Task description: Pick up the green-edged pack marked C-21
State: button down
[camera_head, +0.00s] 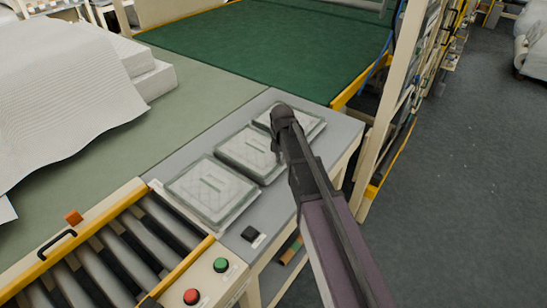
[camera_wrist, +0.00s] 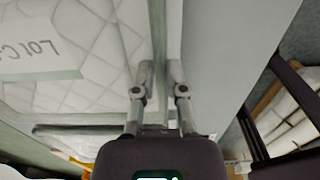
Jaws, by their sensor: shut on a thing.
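Three flat, clear-wrapped packs with quilted white filling lie in a row on a grey bench top: a near pack (camera_head: 207,192), a middle pack (camera_head: 245,150) and a far pack (camera_head: 310,127). My gripper (camera_head: 276,152) points down at the right side of the middle pack. In the wrist view, a green-edged pack (camera_wrist: 105,65) fills the left, with a white label (camera_wrist: 35,50). Its lettering looks like "LOT C"; the rest is cut off, so I cannot read C-21. My fingers (camera_wrist: 160,95) are shut on this pack's right edge. I cannot tell whether it is lifted.
The grey bench (camera_head: 262,217) has a small black block (camera_head: 250,234) near its front edge. A roller conveyor (camera_head: 130,240) with red and green buttons is at lower left. White sheets (camera_head: 60,100) lie at left. A cream post (camera_head: 385,110) stands right of the bench.

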jog(key=shift+r, duration=0.15)
notch_tip(320, 180, up, 10)
jog(key=p, duration=1)
jog(key=shift+f, duration=0.2)
jog(key=shift+r, duration=0.1)
